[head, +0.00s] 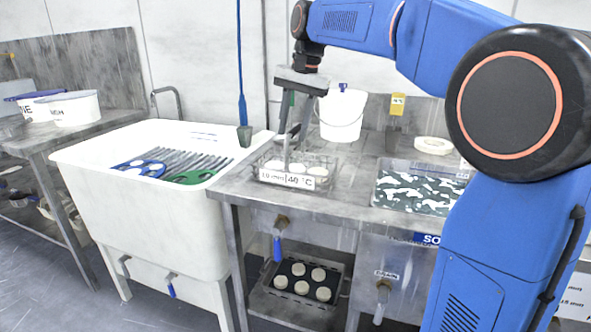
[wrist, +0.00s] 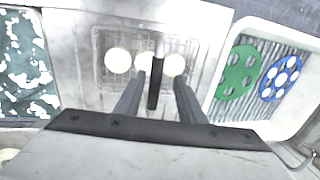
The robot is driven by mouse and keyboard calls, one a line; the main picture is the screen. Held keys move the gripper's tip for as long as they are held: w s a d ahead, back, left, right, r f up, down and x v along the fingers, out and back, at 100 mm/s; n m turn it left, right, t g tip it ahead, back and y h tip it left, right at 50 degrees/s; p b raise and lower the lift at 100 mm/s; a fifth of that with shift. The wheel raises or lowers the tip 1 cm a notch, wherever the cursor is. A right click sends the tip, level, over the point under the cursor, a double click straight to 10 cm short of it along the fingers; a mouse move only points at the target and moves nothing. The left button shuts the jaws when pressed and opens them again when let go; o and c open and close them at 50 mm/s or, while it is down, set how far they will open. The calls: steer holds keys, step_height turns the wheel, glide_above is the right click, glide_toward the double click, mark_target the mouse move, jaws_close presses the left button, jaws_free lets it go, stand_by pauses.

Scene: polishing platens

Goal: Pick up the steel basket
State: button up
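The steel basket (wrist: 105,88) is a wire mesh basket in a recess in the steel bench, with a few pale round discs in it. In the head view, the basket (head: 325,163) sits behind a label reading "10 min 40 °C". A dark upright handle bar (wrist: 154,85) rises from it. My gripper (head: 292,140) points down over the basket. In the wrist view, my gripper (wrist: 159,76) is open, with one finger on each side of the handle bar and visible gaps between. The fingers hide part of the basket.
A white sink (head: 130,215) with a green disc carrier (wrist: 238,72) and a blue one (wrist: 281,78) stands left of the bench. A bath with mottled liquid (head: 420,190) lies to the right. A white bucket (head: 342,115) stands behind. A tray of discs (head: 337,272) is below.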

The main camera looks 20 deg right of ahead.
steer(key=f, duration=0.4)
steer(key=shift+w+d, duration=0.15)
steer(key=shift+w, duration=0.05)
steer(key=shift+w+f, duration=0.1)
steer(key=shift+f, duration=0.5)
steer(key=shift+c, duration=0.4)
jaws_close()
stand_by(0.4)
